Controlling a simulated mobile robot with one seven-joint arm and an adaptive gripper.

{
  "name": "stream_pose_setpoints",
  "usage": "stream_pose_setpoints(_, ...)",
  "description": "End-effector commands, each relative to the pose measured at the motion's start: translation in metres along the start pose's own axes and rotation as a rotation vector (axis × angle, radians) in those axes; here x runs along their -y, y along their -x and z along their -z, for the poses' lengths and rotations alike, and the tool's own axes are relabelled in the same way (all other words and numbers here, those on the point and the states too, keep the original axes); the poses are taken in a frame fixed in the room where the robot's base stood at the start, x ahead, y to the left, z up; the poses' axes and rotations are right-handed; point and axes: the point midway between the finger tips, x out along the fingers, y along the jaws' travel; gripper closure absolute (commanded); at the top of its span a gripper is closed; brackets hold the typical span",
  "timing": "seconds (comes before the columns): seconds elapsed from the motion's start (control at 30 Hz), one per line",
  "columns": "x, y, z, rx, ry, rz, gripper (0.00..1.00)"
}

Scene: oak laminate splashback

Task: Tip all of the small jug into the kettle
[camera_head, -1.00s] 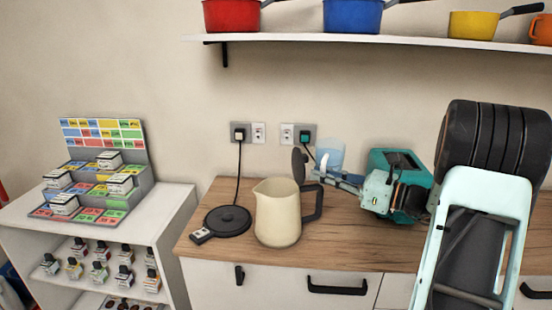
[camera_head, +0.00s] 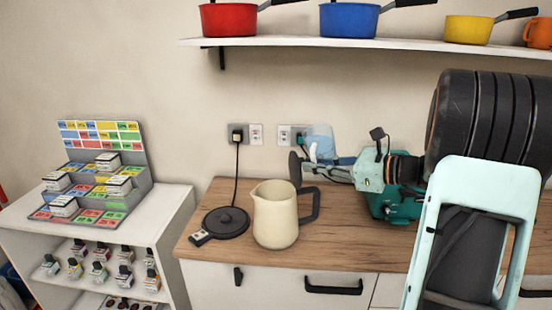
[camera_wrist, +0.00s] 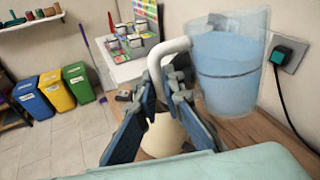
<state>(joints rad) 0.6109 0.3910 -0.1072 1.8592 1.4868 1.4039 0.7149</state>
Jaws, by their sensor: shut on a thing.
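The small jug (camera_head: 320,138) is clear with blue liquid in it. It also shows large in the wrist view (camera_wrist: 232,75), with a pale curved handle (camera_wrist: 165,52). My gripper (camera_wrist: 163,85) is shut on that handle and holds the jug in the air, roughly upright. The cream kettle (camera_head: 275,218) with a black handle (camera_head: 309,205) stands on the counter, its spout to the left. The jug is above and to the right of it in the head view. Part of the kettle shows below my fingers in the wrist view (camera_wrist: 163,137). The inside of the kettle is hidden.
A black round base (camera_head: 227,221) with a cord lies left of the kettle on the wooden counter (camera_head: 340,240). Wall sockets (camera_head: 245,134) are behind. A shelf of pots (camera_head: 350,41) hangs above. A stepped display stand (camera_head: 100,180) is at the left.

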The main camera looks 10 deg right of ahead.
Motion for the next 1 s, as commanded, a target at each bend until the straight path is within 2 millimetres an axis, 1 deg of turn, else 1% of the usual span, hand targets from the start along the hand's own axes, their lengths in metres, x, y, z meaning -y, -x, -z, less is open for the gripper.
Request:
stream_pose_setpoints(0.03,0.000,0.000,-0.008,-0.015,0.021,-0.001,1.00)
stream_pose_setpoints(0.2,-0.001,-0.001,-0.018,-0.077,0.075,0.000,1.00)
stream_pose_setpoints(0.33,-0.001,-0.002,-0.017,-0.094,0.086,0.002,1.00)
stream_pose_setpoints(1.0,-0.002,-0.003,-0.030,-0.161,0.146,0.008,1.00)
